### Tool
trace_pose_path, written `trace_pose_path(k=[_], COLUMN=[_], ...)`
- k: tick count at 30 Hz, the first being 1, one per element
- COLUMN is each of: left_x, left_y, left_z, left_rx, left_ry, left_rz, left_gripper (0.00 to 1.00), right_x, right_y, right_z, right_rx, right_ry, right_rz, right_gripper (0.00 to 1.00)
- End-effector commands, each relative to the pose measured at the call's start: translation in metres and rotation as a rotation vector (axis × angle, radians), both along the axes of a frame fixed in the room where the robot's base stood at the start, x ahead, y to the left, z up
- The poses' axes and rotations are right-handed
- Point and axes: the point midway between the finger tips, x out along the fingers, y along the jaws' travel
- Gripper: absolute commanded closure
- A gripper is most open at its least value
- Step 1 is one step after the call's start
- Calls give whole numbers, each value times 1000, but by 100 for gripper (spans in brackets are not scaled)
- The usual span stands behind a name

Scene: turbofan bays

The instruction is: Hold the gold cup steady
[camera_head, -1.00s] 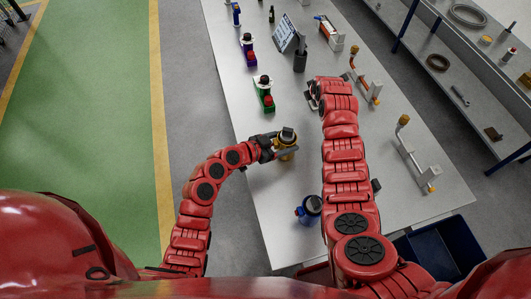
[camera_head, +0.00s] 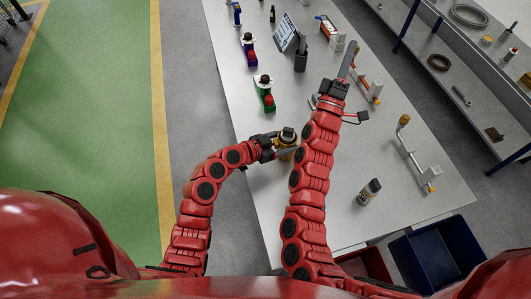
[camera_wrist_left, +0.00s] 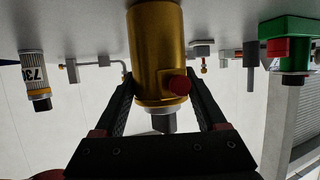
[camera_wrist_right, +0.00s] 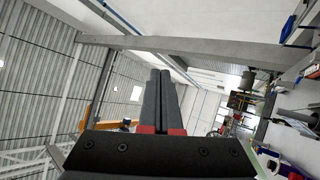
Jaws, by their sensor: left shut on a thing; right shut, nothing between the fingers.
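The gold cup (camera_head: 288,152) has a dark top and is near the table's left edge in the head view. My left gripper (camera_head: 284,145) is shut on it. In the left wrist view the gold cup (camera_wrist_left: 157,45) is between the two black fingers (camera_wrist_left: 160,95), with a red knob on its side.
Green (camera_head: 264,92) and purple (camera_head: 248,50) fixtures line the table's left side. A tablet stand (camera_head: 287,36) is at the back. A labelled cylinder (camera_head: 368,192) and a bent pipe piece (camera_head: 412,158) stand right. A blue bin (camera_head: 440,255) is beside the table's near edge.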

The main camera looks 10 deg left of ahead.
Motion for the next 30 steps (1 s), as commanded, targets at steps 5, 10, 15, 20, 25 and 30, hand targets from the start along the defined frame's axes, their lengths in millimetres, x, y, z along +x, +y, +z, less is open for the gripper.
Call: trace_pose_path(k=[5, 10, 15, 20, 25, 30], left_x=[0, 0, 0, 0, 0, 0], left_y=[0, 0, 0, 0, 0, 0], left_z=[-1, -1, -1, -1, -1, 0], left_rx=[1, 2, 1, 1, 1, 1], left_ry=[1, 1, 1, 1, 1, 1], left_rz=[0, 0, 0, 0, 0, 0], left_gripper=[98, 98, 98, 98, 98, 98], right_x=[-40, -94, -155, -210, -230, -232], right_y=[53, 94, 120, 128, 146, 176], right_z=[-51, -100, -147, -182, -212, -247], right_rx=[71, 138, 190, 215, 159, 40], right_ry=[24, 59, 113, 161, 274, 431], right_rz=[60, 96, 110, 102, 150, 252], right_gripper=[100, 100, 100, 100, 100, 100])
